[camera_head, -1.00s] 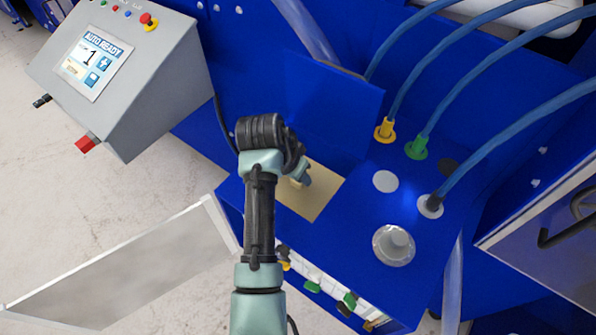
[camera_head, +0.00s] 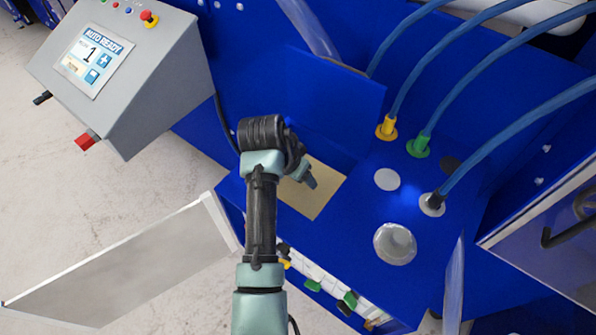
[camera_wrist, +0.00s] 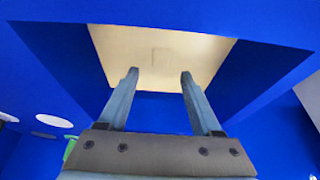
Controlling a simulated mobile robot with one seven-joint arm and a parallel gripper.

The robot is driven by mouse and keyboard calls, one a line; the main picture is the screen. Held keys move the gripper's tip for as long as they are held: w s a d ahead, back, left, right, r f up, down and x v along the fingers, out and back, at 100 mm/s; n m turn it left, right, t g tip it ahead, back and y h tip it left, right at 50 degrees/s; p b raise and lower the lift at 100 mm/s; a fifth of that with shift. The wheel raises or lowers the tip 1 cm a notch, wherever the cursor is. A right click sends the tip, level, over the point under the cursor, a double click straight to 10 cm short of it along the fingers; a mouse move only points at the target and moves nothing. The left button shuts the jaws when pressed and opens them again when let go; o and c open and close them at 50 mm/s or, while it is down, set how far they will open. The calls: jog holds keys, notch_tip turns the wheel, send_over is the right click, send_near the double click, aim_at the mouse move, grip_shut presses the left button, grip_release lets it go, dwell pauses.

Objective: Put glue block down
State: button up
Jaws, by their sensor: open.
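My gripper (camera_wrist: 159,77) is open in the wrist view, with its two pale blue fingers apart and nothing between the tips. Beyond them is a flat beige plate (camera_wrist: 205,55). A small square of nearly the same beige shows at its middle; this looks like the glue block (camera_wrist: 160,57), apart from the fingers. In the head view my gripper (camera_head: 308,179) hangs over the beige plate (camera_head: 322,202), which is set in the blue machine top. The block cannot be made out there; my gripper and arm cover part of the plate.
An upright blue panel (camera_head: 330,105) stands just behind the plate. To the right are a metal knob (camera_head: 395,243), a yellow fitting (camera_head: 386,128) and a green fitting (camera_head: 418,145) with blue hoses. A grey control box (camera_head: 165,75) stands at upper left.

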jog(key=shift+r, duration=0.3)
jog(key=b+v, duration=0.2)
jog(key=v, duration=1)
jog(key=w+d+r+n+t, duration=0.15)
jog(key=r+t, duration=0.25)
jog(key=r, duration=0.4)
jog(key=w+d+r+n+t, duration=0.1)
jog(key=w+r+t, duration=0.25)
jog(key=r, duration=0.35)
jog(key=w+d+r+n+t, duration=0.15)
jog(key=r+t, duration=0.25)
jog(key=r, duration=0.4)
jog(key=s+r+n+t+y, duration=0.1)
jog(key=s+r+t, duration=0.5)
jog(key=r, duration=0.6)
jog(key=s+r+n+t+y, duration=0.1)
jog(key=s+r+n+t, duration=0.1)
jog(key=s+r+t, duration=0.4)
jog(key=s+a+r, duration=0.1)
jog(key=s+r, duration=0.4)
jog(key=r, duration=0.1)
jog(key=shift+s, duration=0.1)
